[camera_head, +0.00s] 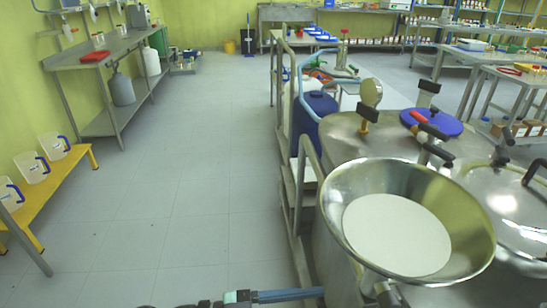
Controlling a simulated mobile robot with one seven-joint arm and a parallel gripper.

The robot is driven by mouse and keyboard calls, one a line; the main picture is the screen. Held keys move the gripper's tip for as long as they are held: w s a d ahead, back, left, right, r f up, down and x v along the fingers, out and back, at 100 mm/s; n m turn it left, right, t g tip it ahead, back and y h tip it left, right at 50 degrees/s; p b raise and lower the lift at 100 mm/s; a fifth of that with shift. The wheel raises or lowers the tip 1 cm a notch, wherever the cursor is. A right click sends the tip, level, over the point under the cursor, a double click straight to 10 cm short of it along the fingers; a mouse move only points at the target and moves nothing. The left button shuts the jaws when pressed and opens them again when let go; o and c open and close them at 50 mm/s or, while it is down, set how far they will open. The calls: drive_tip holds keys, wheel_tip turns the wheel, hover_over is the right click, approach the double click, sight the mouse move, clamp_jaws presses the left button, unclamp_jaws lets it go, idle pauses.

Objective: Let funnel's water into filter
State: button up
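A wide steel funnel-shaped bowl (465,250) stands open and upright at the lower right. A flat, pale grey-white round surface (397,235) fills its lower inside; I cannot tell whether it is liquid or a filter disc. A small fitting (386,293) shows at the bowl's lower front edge, partly cut off by the frame. I cannot make out a separate filter or any flow of water. I cannot recognise my gripper in this view.
A steel vessel top with black-handled fittings (432,130) and a blue round lid (440,122) stands behind the bowl. A blue rod-like part with a teal piece (237,296) crosses the bottom edge. A yellow bench (60,185) with jugs is at left. The floor between is clear.

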drive_tip(key=a, duration=0.7)
drive_tip(key=w+r+m+t+h+b, duration=0.2)
drive_tip(key=r+t+h+b, duration=0.1)
drive_tip(key=r, duration=0.8)
drive_tip(key=w+d+r+m+t+h+b, duration=0.1)
drive_tip(key=w+r+m+t+h+b, duration=0.2)
drive_tip(key=r+t, duration=0.3)
drive_tip(key=shift+w+d+r+h, duration=0.3)
drive_tip(key=shift+w+r+h, duration=0.1)
drive_tip(key=shift+r, duration=2.35)
